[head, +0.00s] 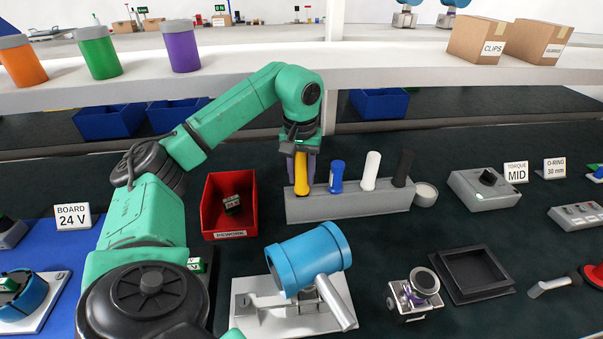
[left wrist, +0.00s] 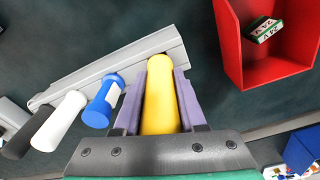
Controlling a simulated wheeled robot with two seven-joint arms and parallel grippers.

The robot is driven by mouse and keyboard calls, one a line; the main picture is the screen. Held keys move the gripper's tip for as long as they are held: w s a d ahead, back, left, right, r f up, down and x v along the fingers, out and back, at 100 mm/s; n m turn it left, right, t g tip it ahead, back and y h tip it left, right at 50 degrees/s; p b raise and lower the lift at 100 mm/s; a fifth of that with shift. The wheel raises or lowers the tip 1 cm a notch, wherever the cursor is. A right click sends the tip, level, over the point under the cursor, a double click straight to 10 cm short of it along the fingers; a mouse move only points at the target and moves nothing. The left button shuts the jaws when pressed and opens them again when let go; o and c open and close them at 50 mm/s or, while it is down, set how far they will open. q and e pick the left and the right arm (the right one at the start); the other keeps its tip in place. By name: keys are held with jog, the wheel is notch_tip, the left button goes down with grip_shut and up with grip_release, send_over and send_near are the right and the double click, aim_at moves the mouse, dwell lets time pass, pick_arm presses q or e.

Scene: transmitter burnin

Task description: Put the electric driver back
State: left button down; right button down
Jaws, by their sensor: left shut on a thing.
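The electric driver appears as a yellow handle (head: 301,172), upright at the left end of a grey rack (head: 345,206). My left gripper (head: 303,168) is shut on it from above. In the left wrist view the yellow handle (left wrist: 160,95) lies between the purple fingers, its far end over the end of the rack (left wrist: 150,55). Whether it is fully seated in a slot is hidden. Blue (head: 336,176), white (head: 371,170) and black (head: 403,168) handles stand in the rack to its right. My right gripper is not in view.
A red bin (head: 216,219) with a small board inside stands left of the rack. A blue cylinder on a fixture (head: 305,260) stands in front. A small grey cup (head: 425,194) stands by the rack's right end. A shelf (head: 400,78) crosses behind.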

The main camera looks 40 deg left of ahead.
aim_at(302, 190)
pick_arm(q)
jog(key=shift+f, duration=0.35)
jog(key=shift+c, duration=2)
grip_release()
jog(key=shift+r, duration=0.1)
notch_tip(302, 190, up, 5)
jog(key=shift+d+f+p, duration=0.1)
jog(key=shift+p, duration=0.35)
jog(key=r+p, duration=0.2)
jog(key=r, duration=0.1)
jog(key=r+p, duration=0.2)
jog(key=r, duration=0.1)
jog(key=s+r+p, duration=0.1)
jog(key=r+p, duration=0.1)
jog(key=r, duration=0.1)
jog(key=shift+d+r+p, duration=0.15)
jog(key=shift+r+p, duration=0.25)
jog(key=shift+f, duration=0.1)
jog(key=shift+w, duration=0.1)
